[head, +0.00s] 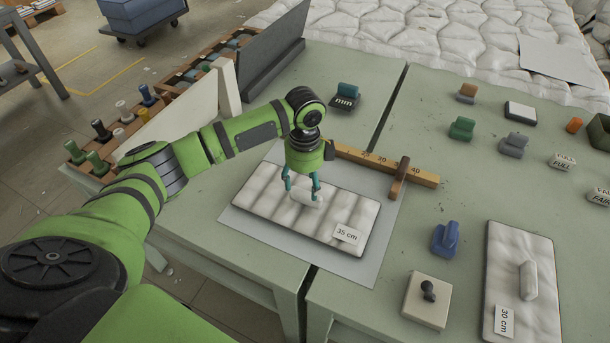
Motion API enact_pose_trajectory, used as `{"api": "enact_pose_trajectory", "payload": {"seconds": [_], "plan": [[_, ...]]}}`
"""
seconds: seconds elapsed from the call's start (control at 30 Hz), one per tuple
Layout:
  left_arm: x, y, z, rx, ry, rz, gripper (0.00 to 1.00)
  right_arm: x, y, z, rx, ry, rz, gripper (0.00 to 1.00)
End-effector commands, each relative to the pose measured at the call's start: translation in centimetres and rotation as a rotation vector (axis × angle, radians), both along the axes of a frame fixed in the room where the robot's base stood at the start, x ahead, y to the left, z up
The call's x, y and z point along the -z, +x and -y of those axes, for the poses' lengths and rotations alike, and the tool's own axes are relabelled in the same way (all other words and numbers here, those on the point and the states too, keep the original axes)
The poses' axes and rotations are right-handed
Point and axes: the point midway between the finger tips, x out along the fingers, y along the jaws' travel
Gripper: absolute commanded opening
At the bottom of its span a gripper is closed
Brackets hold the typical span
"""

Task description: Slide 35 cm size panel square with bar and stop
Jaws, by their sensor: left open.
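The quilted white panel (270,217) with a "35 cm" label (347,233) lies on a grey sheet (385,238) on the left table. A pale handle (306,199) stands on the panel. My left gripper (303,196) points down over the panel, its teal fingers apart around the handle; I cannot tell whether they touch it. A wooden bar (365,160) with number marks lies behind the panel, its left part hidden by my gripper. A brown stop (398,180) sits across the bar near the 40 mark. My right gripper is not in view.
A "30 cm" panel (508,264), a blue block (445,238) and a white block with a dark knob (427,299) stand on the right table. A teal "mm" block (346,96) sits behind. A gap (392,104) separates the tables. White quilts (440,42) are heaped at the back.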

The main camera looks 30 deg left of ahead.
Motion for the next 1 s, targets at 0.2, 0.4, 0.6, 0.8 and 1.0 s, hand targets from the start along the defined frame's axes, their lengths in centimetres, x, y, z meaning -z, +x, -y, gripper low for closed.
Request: {"api": "enact_pose_trajectory", "payload": {"seconds": [0.2,0.4,0.6,0.8,1.0], "plan": [[3.2,-0.1,0.0,-0.002,0.002,-0.001,0.63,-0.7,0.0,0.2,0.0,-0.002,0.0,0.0],[5.4,0.0,0.0,-0.003,0.001,0.003,0.63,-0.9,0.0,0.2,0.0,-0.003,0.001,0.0],[6.0,0.0,0.0,-0.002,0.002,0.004,0.63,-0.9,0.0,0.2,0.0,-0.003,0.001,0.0],[6.0,0.1,0.0,-0.002,0.002,0.005,0.47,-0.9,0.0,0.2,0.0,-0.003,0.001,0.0],[6.0,0.0,0.0,-0.003,0.002,0.004,0.0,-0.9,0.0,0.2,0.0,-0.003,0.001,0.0]]}}
